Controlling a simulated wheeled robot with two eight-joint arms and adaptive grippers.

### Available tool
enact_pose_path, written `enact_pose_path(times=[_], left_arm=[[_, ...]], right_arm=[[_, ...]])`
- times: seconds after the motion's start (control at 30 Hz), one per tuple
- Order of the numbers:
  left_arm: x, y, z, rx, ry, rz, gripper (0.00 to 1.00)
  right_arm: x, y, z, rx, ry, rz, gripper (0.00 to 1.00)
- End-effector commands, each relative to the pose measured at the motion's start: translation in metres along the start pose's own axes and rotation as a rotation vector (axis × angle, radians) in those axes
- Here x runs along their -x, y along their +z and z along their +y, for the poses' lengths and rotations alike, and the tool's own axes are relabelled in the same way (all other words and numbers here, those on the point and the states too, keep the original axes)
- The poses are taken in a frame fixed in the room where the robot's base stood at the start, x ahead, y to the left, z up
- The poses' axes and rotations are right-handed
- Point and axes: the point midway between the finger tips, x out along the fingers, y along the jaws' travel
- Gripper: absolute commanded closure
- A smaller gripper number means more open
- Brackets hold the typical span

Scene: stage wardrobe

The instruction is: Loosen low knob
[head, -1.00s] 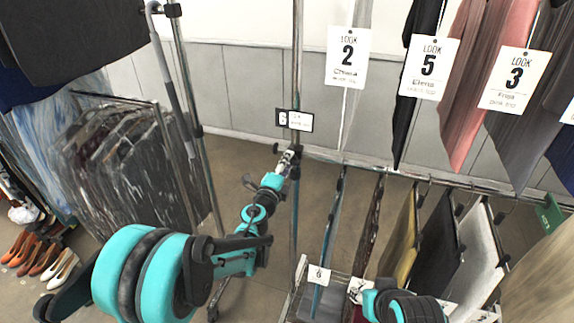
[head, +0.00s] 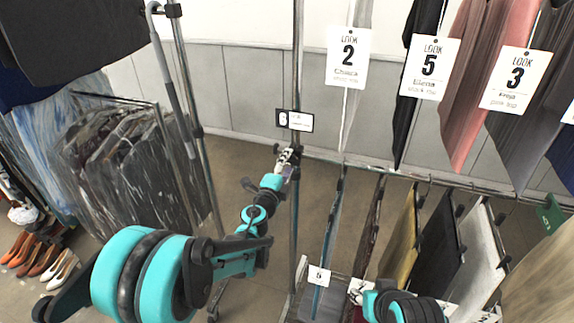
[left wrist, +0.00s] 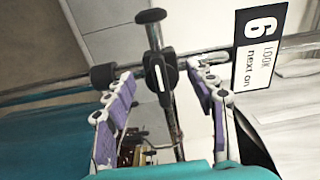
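A black knob fitting (left wrist: 160,72) with a stem and a round black end (left wrist: 151,16) sits at the metal rail in the left wrist view. My left gripper (left wrist: 162,84) is open, with one purple-padded finger on each side of the fitting. I cannot tell whether either pad touches it.
The "6 LOOK next on" tag (left wrist: 259,48) hangs close to the right of my left gripper; it also shows in the head view (head: 294,121). A black collar (left wrist: 103,76) is on the rail at left. Hanging garments (head: 410,240) fill the right side; another rack (head: 125,160) stands left.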

Motion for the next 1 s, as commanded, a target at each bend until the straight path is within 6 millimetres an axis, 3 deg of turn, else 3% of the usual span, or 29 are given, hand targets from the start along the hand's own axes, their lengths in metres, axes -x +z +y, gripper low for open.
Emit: enact_pose_path(times=[0.27, 0.37, 0.7, 1.0], left_arm=[[0.005, 0.0, 0.0, -0.001, 0.0, 0.0, 0.45], [0.019, 0.0, 0.0, -0.001, 0.0, -0.001, 0.45], [0.092, 0.0, 0.0, 0.0, 0.0, -0.001, 0.45], [0.12, 0.0, 0.0, 0.0, 0.0, -0.001, 0.45]], right_arm=[[0.0, 0.0, 0.0, 0.0, 0.0, 0.0, 0.6], [0.0, 0.0, 0.0, 0.0, 0.0, 0.0, 0.6], [0.0, 0.0, 0.0, 0.0, 0.0, 0.0, 0.6], [0.0, 0.0, 0.0, 0.0, 0.0, 0.0, 0.6]])
